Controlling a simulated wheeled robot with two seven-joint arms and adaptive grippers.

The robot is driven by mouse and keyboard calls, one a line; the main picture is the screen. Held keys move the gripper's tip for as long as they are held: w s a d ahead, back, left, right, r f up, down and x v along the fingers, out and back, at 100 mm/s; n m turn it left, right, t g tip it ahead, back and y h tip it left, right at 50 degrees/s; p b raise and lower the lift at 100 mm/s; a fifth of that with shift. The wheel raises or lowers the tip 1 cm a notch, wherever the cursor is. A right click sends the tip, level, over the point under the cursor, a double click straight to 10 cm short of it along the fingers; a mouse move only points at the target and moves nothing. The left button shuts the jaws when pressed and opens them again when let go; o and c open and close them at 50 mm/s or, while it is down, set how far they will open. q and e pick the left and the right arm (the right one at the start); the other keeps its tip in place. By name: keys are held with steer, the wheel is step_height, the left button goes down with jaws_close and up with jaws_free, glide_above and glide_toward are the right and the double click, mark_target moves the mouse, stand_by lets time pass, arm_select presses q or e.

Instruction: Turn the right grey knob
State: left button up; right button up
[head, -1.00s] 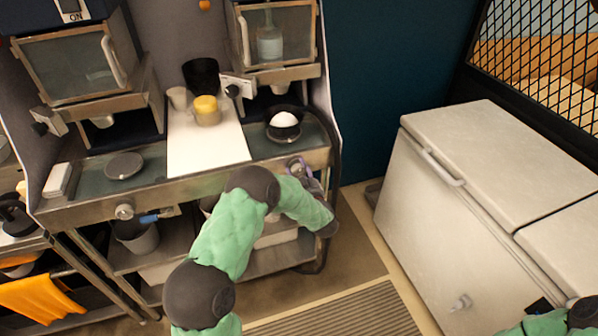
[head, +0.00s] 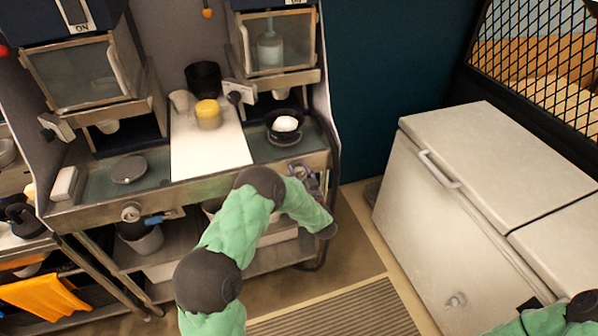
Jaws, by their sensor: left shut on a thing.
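The right grey knob (head: 295,167) sits on the front metal rail of the counter, below the black bowl with a white round thing in it. My left gripper (head: 307,179) is at this knob and shut on it; the arm and the gripper's small size hide most of the contact. I cannot tell how far the knob is turned. A left grey knob (head: 131,213) is on the same rail, with a blue handle beside it. My right arm shows at the bottom right corner; its gripper is out of view.
The counter holds a white board (head: 208,150), a yellow-topped cup (head: 208,114), a black cup (head: 204,79) and the black bowl (head: 284,128). A white chest freezer (head: 490,170) stands at the right, with open floor between it and the counter.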

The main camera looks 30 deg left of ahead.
arm_select(q)
steer(key=m+p, duration=0.2)
steer(key=m, duration=0.4)
steer(key=shift+p, duration=0.4)
steer(key=m+p, duration=0.1)
steer(key=m, duration=0.4)
steer(key=shift+p, duration=0.35)
steer(key=shift+f+m, duration=0.1)
steer(key=shift+m, duration=0.3)
steer(key=o, duration=1.2)
steer(key=shift+d, duration=0.1)
steer(key=v, duration=1.2)
